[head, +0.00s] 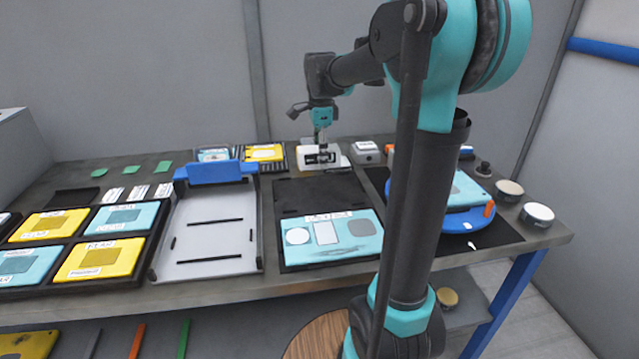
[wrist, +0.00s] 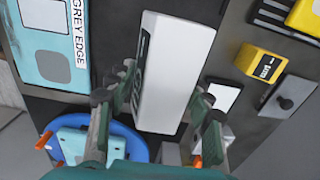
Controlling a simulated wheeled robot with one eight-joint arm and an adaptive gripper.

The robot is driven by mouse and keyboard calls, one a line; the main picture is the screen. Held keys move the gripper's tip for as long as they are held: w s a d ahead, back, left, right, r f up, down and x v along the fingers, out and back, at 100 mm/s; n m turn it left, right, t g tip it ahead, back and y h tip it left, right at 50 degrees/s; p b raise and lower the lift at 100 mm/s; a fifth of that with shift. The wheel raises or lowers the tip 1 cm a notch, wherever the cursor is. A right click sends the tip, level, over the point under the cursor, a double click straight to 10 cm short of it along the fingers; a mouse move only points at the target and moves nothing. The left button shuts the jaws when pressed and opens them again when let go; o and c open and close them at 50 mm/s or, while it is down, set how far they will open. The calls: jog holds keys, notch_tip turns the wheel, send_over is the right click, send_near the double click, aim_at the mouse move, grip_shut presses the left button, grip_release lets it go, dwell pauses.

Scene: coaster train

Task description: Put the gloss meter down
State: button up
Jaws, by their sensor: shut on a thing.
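The gloss meter is a white box with a dark front (head: 308,158), near the back edge of the bench in the head view. In the wrist view its long white side (wrist: 178,70) runs up between the fingers. My gripper (head: 321,150) is above it, pointing down, and shut on it; the two fingers lie on either side in the wrist view (wrist: 160,100). I cannot tell whether its underside touches the bench.
A black mat (head: 318,192) with a cyan panel (head: 328,250) lies in front. A grey tray with a blue bar (head: 210,230) is to the left. A blue round turntable (head: 458,223) is right, partly behind my arm. A small grey-white box (head: 367,152) stands beside the meter.

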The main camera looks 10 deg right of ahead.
aim_at(321, 191)
notch_tip(321, 191, down, 10)
jog(key=shift+r, duration=0.25)
jog(key=shift+f, duration=0.15)
jog(key=o, duration=1.6)
jog(key=shift+o, duration=0.2)
notch_tip(321, 191, up, 12)
jog(key=shift+r, duration=0.15)
